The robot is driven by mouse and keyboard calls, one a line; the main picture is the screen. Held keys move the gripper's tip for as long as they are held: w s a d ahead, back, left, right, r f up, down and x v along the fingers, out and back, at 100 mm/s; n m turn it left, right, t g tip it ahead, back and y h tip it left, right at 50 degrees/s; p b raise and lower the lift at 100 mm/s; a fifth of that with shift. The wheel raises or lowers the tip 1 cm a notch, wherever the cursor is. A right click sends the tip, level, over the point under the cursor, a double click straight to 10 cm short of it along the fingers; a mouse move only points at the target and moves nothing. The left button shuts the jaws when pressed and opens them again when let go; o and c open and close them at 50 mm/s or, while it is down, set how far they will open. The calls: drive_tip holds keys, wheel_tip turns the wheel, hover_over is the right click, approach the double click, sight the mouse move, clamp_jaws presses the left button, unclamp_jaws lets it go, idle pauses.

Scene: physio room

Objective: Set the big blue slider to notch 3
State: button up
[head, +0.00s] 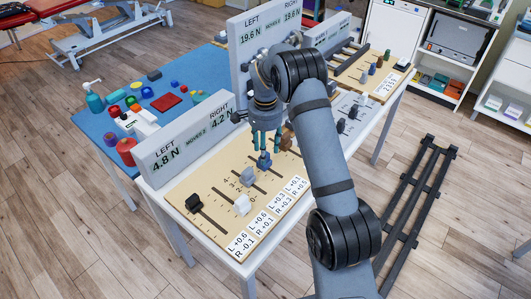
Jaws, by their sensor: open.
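The blue slider knob (264,161) stands in a slot on the near tan slider board (215,228). My gripper (265,150) points down over this knob. Its two teal fingers are apart, one toward each side of the knob's top; I cannot tell whether they touch it. Part of the knob's slot is hidden by the knob and gripper. Notch numbers are printed by the slots, but the marks at this knob are too small to read surely. The panel behind the board (184,146) reads LEFT 4.8 N and RIGHT 4.2 N.
Neighbouring knobs on the board are grey (247,176), white (242,205), black (194,202) and brown (287,139). A taller panel (241,52) reading 19.6 N stands behind my arm. A farther board (350,77) carries more knobs. A blue table (205,65) holds small items.

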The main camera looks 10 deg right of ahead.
drive_tip(key=shift+f, duration=1.3)
drive_tip(key=shift+w, duration=0.1)
drive_tip(key=shift+c, duration=1)
clamp_jaws()
drive_tip(key=shift+d, duration=0.1)
